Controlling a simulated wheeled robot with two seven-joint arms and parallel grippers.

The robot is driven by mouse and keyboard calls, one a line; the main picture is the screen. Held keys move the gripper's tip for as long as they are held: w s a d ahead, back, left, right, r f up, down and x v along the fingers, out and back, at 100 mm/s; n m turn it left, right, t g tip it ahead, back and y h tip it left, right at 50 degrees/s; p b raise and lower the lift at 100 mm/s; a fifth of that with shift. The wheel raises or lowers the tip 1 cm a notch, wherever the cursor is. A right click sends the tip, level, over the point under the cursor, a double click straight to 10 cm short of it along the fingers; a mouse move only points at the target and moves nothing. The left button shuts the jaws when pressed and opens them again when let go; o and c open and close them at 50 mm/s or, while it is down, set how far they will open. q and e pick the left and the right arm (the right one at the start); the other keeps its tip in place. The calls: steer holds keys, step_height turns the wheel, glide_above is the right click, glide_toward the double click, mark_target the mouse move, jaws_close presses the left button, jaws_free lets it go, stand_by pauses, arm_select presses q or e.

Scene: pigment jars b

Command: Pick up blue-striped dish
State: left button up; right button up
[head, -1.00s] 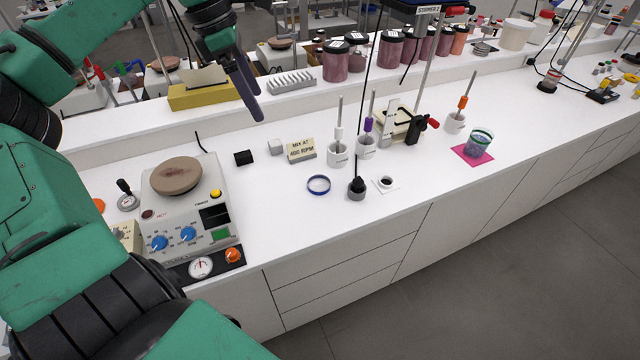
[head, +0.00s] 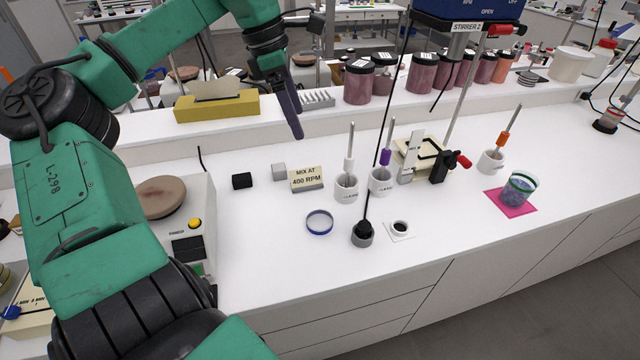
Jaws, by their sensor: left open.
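The blue-striped dish (head: 319,223) is a shallow, clear round dish with a blue band around its side. It lies flat on the white bench, left of the black stirrer base, with nothing in front of it. My left gripper (head: 297,134) is open and empty. It hangs in the air, above and behind the dish in the head view, well apart from it; its fingers appear nearly edge-on. My right gripper is not in view.
A black stirrer base (head: 362,234) with a thin rod stands just right of the dish. Behind are a "MIX AT 400 RPM" sign (head: 307,179) and white cups (head: 347,190) holding tools. The bench in front of the dish is clear.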

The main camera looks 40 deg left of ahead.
arm_select(q)
steer(key=b, duration=1.6)
glide_above(321, 223)
steer(key=s+a, duration=0.3)
step_height(321, 223, down, 18)
steer(key=p+x, duration=0.3)
steer(key=x, duration=0.9)
steer(key=shift+s+f, duration=0.1)
steer(key=shift+f, duration=0.3)
steer(key=shift+d+f, duration=0.1)
steer(key=shift+f, duration=0.3)
steer(key=c, duration=1)
steer(key=shift+r, duration=0.1)
step_height(321, 223, up, 20)
steer(key=shift+b, duration=0.45)
